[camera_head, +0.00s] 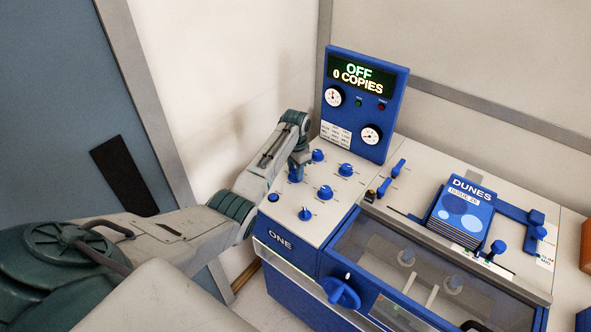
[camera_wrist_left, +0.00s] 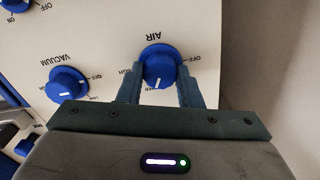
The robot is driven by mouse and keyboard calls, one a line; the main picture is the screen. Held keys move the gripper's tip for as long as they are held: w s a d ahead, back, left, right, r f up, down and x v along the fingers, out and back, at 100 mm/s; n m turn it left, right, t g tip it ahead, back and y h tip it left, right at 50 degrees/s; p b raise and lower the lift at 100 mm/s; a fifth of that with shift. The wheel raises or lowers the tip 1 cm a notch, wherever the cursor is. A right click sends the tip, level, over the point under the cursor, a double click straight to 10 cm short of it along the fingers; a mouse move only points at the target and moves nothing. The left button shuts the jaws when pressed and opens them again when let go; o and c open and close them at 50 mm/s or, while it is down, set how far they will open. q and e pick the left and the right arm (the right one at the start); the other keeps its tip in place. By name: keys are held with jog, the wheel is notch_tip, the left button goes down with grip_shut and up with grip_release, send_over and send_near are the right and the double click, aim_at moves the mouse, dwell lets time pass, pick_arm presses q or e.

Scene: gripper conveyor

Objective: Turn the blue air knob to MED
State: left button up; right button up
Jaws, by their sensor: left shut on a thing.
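The blue air knob (camera_wrist_left: 160,66) sits between the two fingers of my left gripper (camera_wrist_left: 160,92) in the left wrist view, with AIR printed above it upside down. The fingers are shut on its sides. Its white mark points down in that view, towards the gripper body. OFF shows to its right; a label at its left is partly hidden by a finger, and I cannot read MED. In the head view my left gripper (camera_head: 297,165) reaches down over the air knob (camera_head: 295,177) on the panel's left side. My right gripper is not in view.
The vacuum knob (camera_wrist_left: 67,84) is close by, and several more blue knobs (camera_head: 325,192) stand on the panel. The display (camera_head: 358,76) reads OFF, 0 COPIES. A stack of DUNES booklets (camera_head: 461,215) lies to the right. A wall is close behind the arm.

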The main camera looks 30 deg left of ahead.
aim_at(295, 172)
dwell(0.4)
pick_arm(q)
jog(key=o, duration=1)
notch_tip(295, 172, up, 11)
jog(key=b, duration=0.4)
jog(key=shift+f, duration=0.15)
